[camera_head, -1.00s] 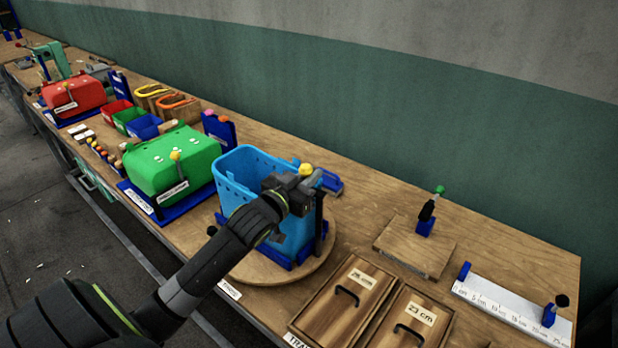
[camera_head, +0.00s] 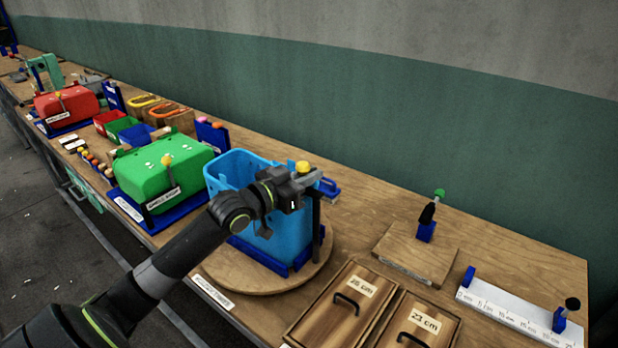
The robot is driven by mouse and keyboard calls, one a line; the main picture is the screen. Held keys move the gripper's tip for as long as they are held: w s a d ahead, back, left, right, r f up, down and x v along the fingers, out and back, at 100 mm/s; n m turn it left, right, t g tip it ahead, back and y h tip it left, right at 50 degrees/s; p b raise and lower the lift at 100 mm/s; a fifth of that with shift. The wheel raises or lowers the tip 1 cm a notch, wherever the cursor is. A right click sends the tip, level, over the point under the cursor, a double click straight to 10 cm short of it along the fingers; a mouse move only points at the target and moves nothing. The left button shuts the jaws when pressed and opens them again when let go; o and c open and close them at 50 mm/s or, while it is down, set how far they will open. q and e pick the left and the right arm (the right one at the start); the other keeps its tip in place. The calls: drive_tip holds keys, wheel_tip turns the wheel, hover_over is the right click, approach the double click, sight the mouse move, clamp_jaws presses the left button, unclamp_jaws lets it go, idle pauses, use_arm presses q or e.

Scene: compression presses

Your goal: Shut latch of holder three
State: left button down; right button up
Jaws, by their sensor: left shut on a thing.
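A blue bin (camera_head: 223,169) stands in a blue holder on a round wooden turntable (camera_head: 225,275). A latch with a yellow knob (camera_head: 303,167) is at the bin's upper right side, above a dark upright post (camera_head: 316,225). My left gripper (camera_head: 308,182) is at this latch and shut on it, just below the knob. The gripper and forearm hide part of the bin's front and the exact grip. The label on the turntable's front is too small to read. My right gripper is not in view.
A green case (camera_head: 160,178) and a red case (camera_head: 66,104) sit in blue holders to the left. Lidded wooden boxes (camera_head: 345,305) lie at the front right. A board with a green-knobbed clamp (camera_head: 438,193) and a ruler (camera_head: 515,315) are further right. Bare tabletop lies behind the turntable.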

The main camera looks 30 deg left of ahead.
use_arm(q)
drive_tip(key=shift+d+r, duration=0.1)
drive_tip(key=shift+r, duration=0.4)
drive_tip(key=c, duration=1.5)
unclamp_jaws()
drive_tip(key=shift+a, duration=0.2)
drive_tip(key=shift+s+d, duration=0.2)
drive_tip(key=shift+s, duration=0.05)
drive_tip(key=shift+f, duration=0.1)
drive_tip(key=shift+w+a+f, duration=0.1)
drive_tip(key=shift+w+f, duration=0.05)
